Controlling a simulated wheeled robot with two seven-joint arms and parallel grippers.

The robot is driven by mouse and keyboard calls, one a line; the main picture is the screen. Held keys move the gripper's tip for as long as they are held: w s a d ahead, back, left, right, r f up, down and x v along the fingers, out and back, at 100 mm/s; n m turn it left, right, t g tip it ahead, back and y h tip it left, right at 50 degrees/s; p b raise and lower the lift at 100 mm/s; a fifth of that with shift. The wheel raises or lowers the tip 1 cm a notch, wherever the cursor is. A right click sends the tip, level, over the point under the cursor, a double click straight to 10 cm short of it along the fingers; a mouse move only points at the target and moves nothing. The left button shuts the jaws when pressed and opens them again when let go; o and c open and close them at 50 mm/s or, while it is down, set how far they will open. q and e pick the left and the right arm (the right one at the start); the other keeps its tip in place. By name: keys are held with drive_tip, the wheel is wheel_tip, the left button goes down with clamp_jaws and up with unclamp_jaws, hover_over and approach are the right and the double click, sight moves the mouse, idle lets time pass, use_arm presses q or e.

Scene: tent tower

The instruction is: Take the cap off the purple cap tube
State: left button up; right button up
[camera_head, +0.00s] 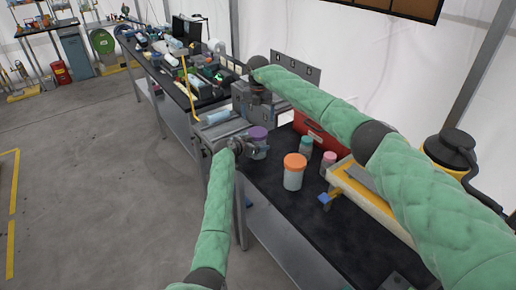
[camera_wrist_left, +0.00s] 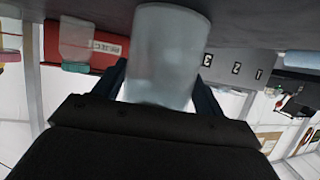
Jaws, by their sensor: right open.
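The purple cap tube (camera_head: 258,150) has a pale translucent body and a purple cap (camera_head: 258,132), which is on it. It is upright near the table's left edge in the head view. My left gripper (camera_head: 239,147) is at its body from the left. In the left wrist view the tube's body (camera_wrist_left: 165,55) fills the gap between the fingers, which appear to press both sides; the cap is hidden there. I cannot tell whether its base touches the table. My right gripper (camera_head: 258,98) is open, pointing down, above and behind the cap and apart from it.
An orange-capped jar (camera_head: 293,180), a green-capped tube (camera_head: 305,147) and a pink-capped tube (camera_head: 328,164) stand to the right. A red box (camera_head: 318,136) is behind them. Bare black tabletop (camera_head: 285,220) is in front.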

sight(258, 132)
use_arm(q)
drive_tip(key=c, duration=0.7)
drive_tip(key=shift+c, duration=1.1)
use_arm(e)
drive_tip(key=shift+o, duration=0.9)
drive_tip(key=r, duration=0.2)
drive_tip(key=w+r, duration=0.1)
drive_tip(key=shift+d+r, duration=0.3)
drive_tip(key=shift+r, duration=0.1)
drive_tip(key=f+n, duration=0.3)
drive_tip(key=n, duration=0.4)
drive_tip(key=f+n, duration=0.4)
drive_tip(key=n, duration=0.3)
drive_tip(key=s+f+n, duration=0.1)
drive_tip(key=f+n, duration=0.3)
drive_tip(key=n, duration=0.3)
drive_tip(key=shift+a+f, duration=0.2)
drive_tip(key=shift+a, duration=0.05)
